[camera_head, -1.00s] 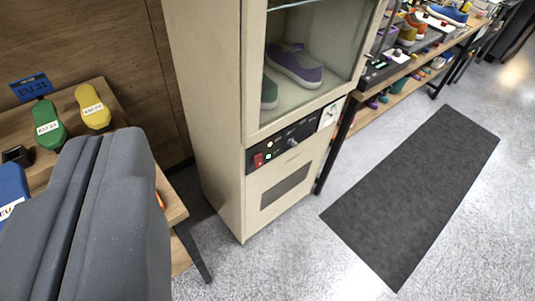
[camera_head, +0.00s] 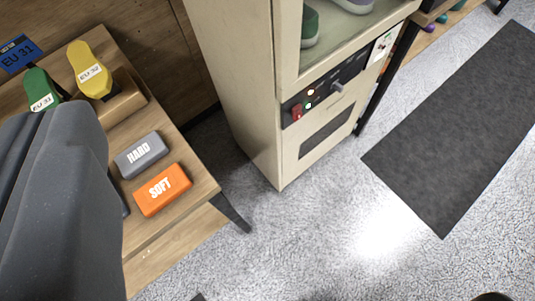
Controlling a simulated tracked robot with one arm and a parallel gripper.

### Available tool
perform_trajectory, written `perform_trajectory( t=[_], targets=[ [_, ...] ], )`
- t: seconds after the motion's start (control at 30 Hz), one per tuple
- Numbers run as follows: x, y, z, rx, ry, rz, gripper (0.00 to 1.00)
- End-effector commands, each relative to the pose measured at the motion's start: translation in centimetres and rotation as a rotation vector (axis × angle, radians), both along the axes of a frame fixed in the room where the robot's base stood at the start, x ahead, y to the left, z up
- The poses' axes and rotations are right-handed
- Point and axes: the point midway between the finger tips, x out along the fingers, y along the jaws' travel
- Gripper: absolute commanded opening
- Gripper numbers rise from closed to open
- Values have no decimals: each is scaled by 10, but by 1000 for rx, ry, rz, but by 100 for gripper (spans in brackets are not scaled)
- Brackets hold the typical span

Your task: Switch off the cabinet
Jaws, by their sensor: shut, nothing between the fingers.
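The cream cabinet (camera_head: 240,80) stands upper centre, with sneakers behind its window. Its dark control panel (camera_head: 322,92) carries a red switch (camera_head: 297,112), small lit indicators, one of them green-white, and a knob (camera_head: 337,86). Whether the switch is set on or off is too small to tell. My gripper (camera_head: 62,200) fills the left edge as large dark grey shapes. It is shut and empty, well to the left of the cabinet and apart from it. Its fingertips are not clearly seen.
A wooden table (camera_head: 190,190) at left holds a grey HARD block (camera_head: 141,154), an orange SOFT block (camera_head: 162,189), and yellow (camera_head: 90,68) and green (camera_head: 40,88) shoe forms. A dark mat (camera_head: 455,130) lies right. The floor (camera_head: 310,230) before the cabinet is clear.

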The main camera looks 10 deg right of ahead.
Motion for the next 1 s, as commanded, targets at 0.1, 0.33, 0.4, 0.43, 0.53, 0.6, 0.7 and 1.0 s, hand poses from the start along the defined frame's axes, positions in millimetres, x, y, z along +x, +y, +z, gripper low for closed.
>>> perform_trajectory(
  t=[0.1,0.33,0.4,0.43,0.53,0.6,0.7,1.0],
  targets=[
    [41,-17,-49,137,85,21,0],
    [103,-56,-139,406,207,26,0],
    [119,-72,-170,488,240,17,0],
    [125,-78,-182,523,251,12,0],
    [143,-103,-228,640,289,-14,0],
    [153,-123,-261,723,310,-39,0],
    [164,-153,-309,837,329,-85,0],
    [166,-243,-440,1104,342,-253,0]
  ],
)
